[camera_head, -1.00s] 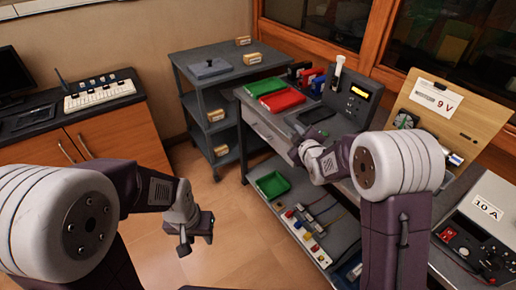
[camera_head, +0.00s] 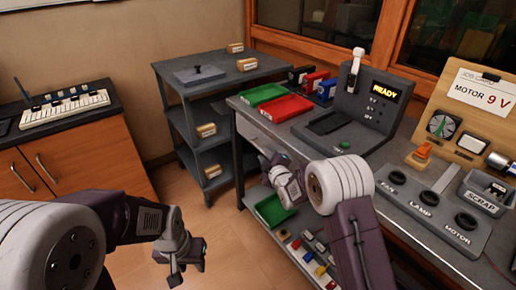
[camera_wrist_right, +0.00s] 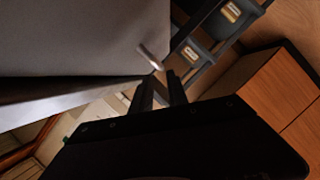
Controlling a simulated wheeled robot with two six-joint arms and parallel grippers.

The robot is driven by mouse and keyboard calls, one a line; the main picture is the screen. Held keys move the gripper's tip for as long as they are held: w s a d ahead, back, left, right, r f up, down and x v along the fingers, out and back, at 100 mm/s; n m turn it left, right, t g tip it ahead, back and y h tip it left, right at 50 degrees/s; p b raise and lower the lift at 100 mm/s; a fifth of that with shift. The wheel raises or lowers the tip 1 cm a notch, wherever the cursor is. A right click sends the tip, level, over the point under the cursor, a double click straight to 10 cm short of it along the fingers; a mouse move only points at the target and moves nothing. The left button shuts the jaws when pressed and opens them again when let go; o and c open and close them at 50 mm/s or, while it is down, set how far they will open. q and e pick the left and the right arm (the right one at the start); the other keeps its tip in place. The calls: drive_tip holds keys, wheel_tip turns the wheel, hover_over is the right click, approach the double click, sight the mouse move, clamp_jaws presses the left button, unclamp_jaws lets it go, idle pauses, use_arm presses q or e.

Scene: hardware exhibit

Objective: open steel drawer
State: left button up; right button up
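The steel drawer (camera_head: 256,134) is in the front of the grey workbench, at the end nearest the shelf cart, and looks shut. In the right wrist view, a short silver bar handle (camera_wrist_right: 150,57) stands out from a grey panel. My right gripper (camera_head: 268,164) is close in front of the drawer. In its wrist view, the two dark fingers (camera_wrist_right: 162,88) are apart, with the handle just beyond their tips and not clearly between them. My left gripper (camera_head: 182,268) hangs empty over the floor, fingers apart, away from the bench.
A grey shelf cart (camera_head: 222,69) stands left of the bench. Green (camera_head: 262,94) and red (camera_head: 286,108) trays and a tester with a READY display (camera_head: 384,91) are on the bench top. Floor between cabinet and bench is clear.

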sight(259, 147)
drive_tip(key=b+x, duration=0.1)
drive_tip(key=x, duration=0.6)
drive_tip(key=shift+w+a+f, duration=0.1)
drive_tip(key=shift+w+f, duration=0.05)
drive_tip(key=shift+w, duration=0.1)
drive_tip(key=shift+c, duration=0.3)
clamp_jaws()
idle(0.8)
